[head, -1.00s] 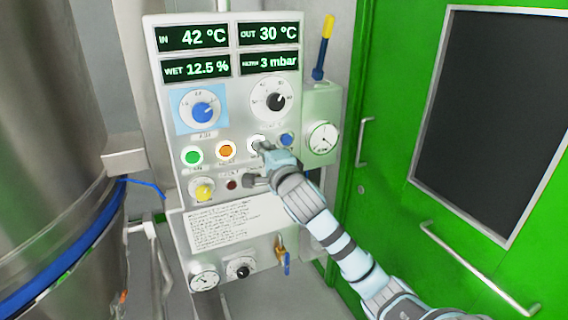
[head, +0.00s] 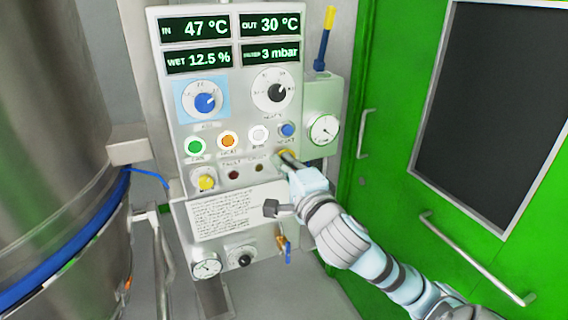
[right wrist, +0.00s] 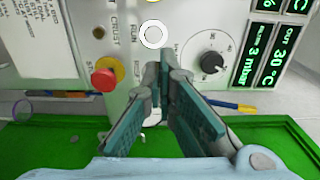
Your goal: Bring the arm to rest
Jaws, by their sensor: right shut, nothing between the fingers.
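My right gripper (head: 284,160) is shut and empty. In the head view it is in front of the lower right part of the control panel (head: 222,100), below the blue button (head: 288,130) and right of the white button (head: 258,134). Its fingers also show in the right wrist view (right wrist: 163,80), pointing at the panel. There a red stop button on a yellow base (right wrist: 107,77) is left of the fingers, and the white button (right wrist: 153,35) is beyond the tips. I cannot tell whether the fingers touch the panel. My left gripper is not in view.
A steel vessel (head: 55,130) stands at the left. A green door with a handle bar (head: 475,258) fills the right. A side box with a gauge (head: 323,128) and a brass valve (head: 283,242) stick out near my arm. The panel's IN display (head: 194,29) reads 47 °C.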

